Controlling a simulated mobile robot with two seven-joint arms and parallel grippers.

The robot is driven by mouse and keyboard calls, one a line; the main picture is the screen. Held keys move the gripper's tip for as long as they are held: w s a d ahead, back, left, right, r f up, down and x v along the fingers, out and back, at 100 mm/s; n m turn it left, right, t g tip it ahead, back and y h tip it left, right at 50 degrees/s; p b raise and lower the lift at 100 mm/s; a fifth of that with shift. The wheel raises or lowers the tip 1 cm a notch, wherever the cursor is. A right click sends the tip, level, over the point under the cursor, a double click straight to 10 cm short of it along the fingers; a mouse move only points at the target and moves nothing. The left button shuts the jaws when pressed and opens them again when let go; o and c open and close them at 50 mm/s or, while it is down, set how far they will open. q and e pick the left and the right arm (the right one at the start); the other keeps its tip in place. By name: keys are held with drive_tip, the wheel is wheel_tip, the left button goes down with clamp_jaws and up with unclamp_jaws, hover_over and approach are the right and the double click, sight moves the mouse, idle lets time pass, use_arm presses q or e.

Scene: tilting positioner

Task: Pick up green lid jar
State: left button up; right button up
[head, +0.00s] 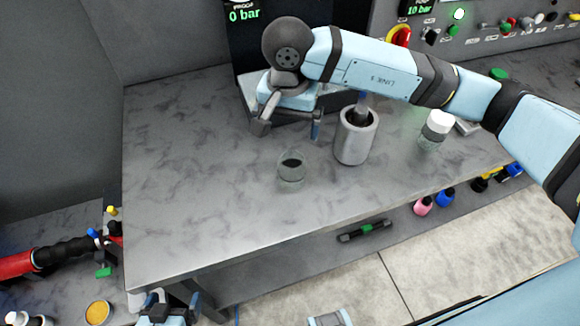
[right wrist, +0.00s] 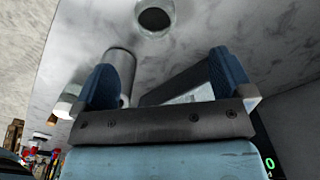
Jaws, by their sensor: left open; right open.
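A green lid (head: 499,74) shows at the back right of the table, just behind my right arm. The arm hides what is under it, so I cannot tell the jar's body. My right gripper (head: 290,125) is open and empty, well to the left of the green lid. It is over the table between a glass jar with dark contents (head: 291,169) and the panel. In the right wrist view its two blue fingers (right wrist: 165,80) are spread apart. My left gripper (head: 170,303) is open at the bottom edge, in front of the table's front left corner.
A metal cylinder (head: 356,140) with a dark-handled tool stands beside the glass jar. A white-lidded clear jar (head: 435,130) stands further right. A control panel (head: 480,30) borders the back. The table's left part (head: 180,170) is clear. Several small bottles sit below the front edge.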

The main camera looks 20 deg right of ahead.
sight(292, 159)
wheel_tip(292, 159, down, 8)
drive_tip(key=shift+d+f+p, duration=0.1)
drive_tip(key=shift+f+p, duration=0.05)
drive_tip(key=shift+p, duration=0.25)
drive_tip(key=f, duration=0.3)
drive_tip(key=f+p, duration=0.1)
drive_tip(key=shift+s+d+f, duration=0.15)
drive_tip(key=shift+s+d, duration=0.05)
drive_tip(key=shift+d, duration=0.15)
drive_tip(key=shift+f, duration=0.3)
drive_tip(key=shift+c, duration=0.5)
drive_tip(key=c, duration=0.7)
drive_tip(key=shift+c, duration=1.3)
